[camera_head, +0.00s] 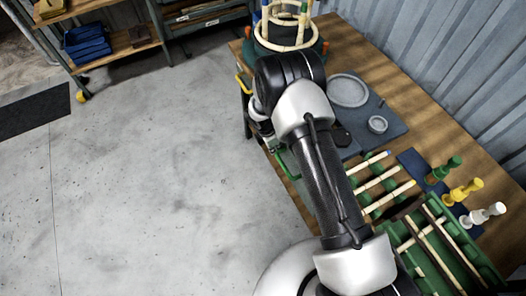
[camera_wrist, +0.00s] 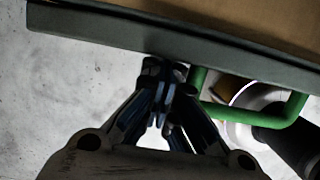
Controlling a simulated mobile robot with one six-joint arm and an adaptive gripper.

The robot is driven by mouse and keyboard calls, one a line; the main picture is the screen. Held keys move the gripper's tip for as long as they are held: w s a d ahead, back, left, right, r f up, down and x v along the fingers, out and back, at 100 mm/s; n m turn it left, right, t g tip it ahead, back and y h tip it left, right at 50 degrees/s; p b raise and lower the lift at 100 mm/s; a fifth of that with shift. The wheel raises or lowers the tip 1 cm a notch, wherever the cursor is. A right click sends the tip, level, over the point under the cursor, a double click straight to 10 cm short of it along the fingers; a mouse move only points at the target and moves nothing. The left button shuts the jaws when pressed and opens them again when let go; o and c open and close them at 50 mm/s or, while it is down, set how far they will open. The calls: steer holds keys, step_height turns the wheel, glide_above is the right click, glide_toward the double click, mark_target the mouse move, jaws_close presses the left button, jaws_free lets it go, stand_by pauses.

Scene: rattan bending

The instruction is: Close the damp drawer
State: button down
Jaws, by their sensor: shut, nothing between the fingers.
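A green handle (camera_wrist: 246,119) shows in the wrist view, fixed to a long dark grey front edge (camera_wrist: 110,30). I take this to be the drawer front; a tan surface shows beyond it. My gripper (camera_wrist: 165,72) is shut and empty, with its tips at the edge, just left of the handle. I cannot tell whether the tips touch the front. In the head view a green handle (camera_head: 287,164) shows at the bench's left side, beside my arm. My gripper's tips are hidden there. How far the drawer stands out is not clear.
The wooden bench (camera_head: 400,92) holds a blue-grey mat with a ring (camera_head: 348,90), a green rack with rattan sticks (camera_head: 462,240), and green, yellow and white pegs. A yellow handle (camera_head: 243,85) is farther along the bench side. A shelf (camera_head: 115,50) stands behind; the floor is clear.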

steer(key=shift+w+d, duration=0.5)
steer(key=shift+d, duration=0.25)
steer(key=shift+w+d, duration=0.45)
steer(key=shift+d, duration=0.3)
steer(key=shift+a, duration=0.1)
steer(key=s+a+r+p, duration=0.3)
steer(key=a+r, duration=0.2)
steer(key=r, duration=0.4)
steer(key=shift+s+a+r, duration=0.25)
steer(key=shift+r, duration=0.1)
